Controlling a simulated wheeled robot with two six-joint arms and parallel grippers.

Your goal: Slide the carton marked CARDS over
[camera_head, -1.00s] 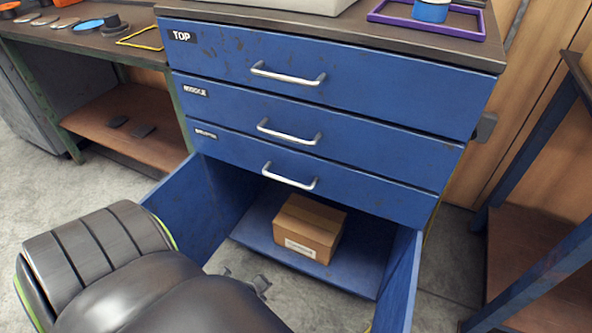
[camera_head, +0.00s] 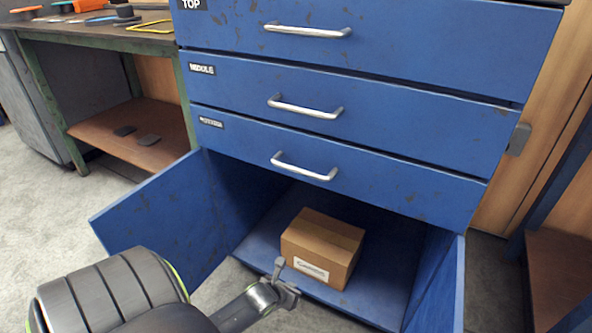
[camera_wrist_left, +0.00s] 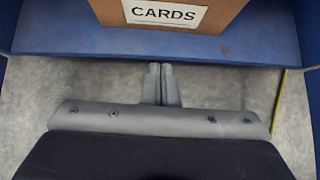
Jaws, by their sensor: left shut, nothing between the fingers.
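A brown cardboard carton (camera_head: 322,247) sits on the blue floor of the open lower compartment, near its front edge. Its white front label reads CARDS in the left wrist view, where the carton (camera_wrist_left: 222,12) fills the top. My left gripper (camera_head: 283,279) is just in front of the compartment, near the carton's lower left corner in the head view. In the left wrist view its fingers (camera_wrist_left: 160,72) are together, empty, pointing at the compartment's front edge below the label. A small gap seems to separate them from the carton. My right gripper is out of view.
The blue cabinet floor (camera_head: 383,291) is bare to the right of the carton. Open doors stand at the left (camera_head: 160,222) and right (camera_head: 440,293). Closed drawers with metal handles (camera_head: 305,167) are above. A workbench (camera_head: 95,35) stands at the left.

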